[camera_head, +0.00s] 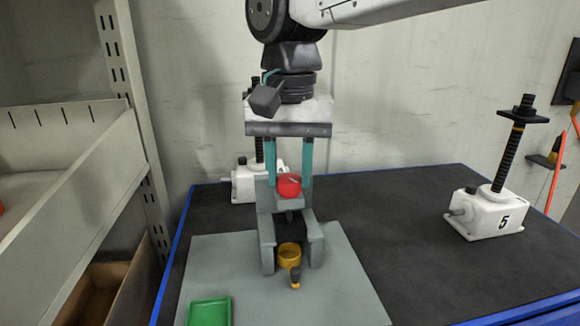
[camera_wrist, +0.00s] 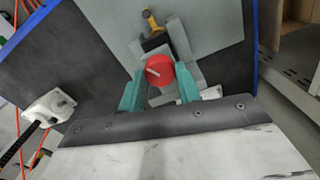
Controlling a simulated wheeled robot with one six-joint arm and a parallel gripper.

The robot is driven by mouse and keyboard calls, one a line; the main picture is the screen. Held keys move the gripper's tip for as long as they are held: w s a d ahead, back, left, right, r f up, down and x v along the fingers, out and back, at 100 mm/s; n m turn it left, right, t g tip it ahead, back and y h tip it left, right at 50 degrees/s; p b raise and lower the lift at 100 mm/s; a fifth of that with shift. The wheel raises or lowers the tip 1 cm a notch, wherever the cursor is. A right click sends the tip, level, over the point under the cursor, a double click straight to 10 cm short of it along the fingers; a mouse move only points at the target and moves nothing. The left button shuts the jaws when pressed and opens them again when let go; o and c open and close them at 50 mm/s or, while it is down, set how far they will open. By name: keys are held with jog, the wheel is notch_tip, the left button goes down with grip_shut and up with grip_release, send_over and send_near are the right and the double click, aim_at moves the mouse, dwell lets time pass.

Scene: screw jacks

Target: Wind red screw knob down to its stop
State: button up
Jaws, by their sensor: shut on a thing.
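The red screw knob (camera_head: 289,185) sits at the top of a grey stand (camera_head: 266,228) on a grey base plate (camera_head: 345,285). My gripper (camera_head: 289,180) points straight down over the stand, and its two teal fingers are shut on the knob from both sides. In the wrist view the red knob (camera_wrist: 159,71) lies between the teal fingertips (camera_wrist: 160,85), with a pale line across its top. The screw below the knob is mostly hidden by the stand, so its gap to the stop cannot be told.
A yellow ring (camera_head: 289,256) with a small dark-tipped handle is at the stand's foot. A green tray (camera_head: 210,311) lies front left. A white screw jack marked 5 (camera_head: 487,213) stands right; another (camera_head: 243,185) stands behind my gripper. A shelf rack (camera_head: 75,170) borders the left.

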jog(key=shift+r, duration=0.15)
dwell(0.4)
jog(key=o, duration=1)
jog(key=shift+c, duration=0.2)
notch_tip(320, 180, up, 8)
jog(key=shift+f, duration=0.15)
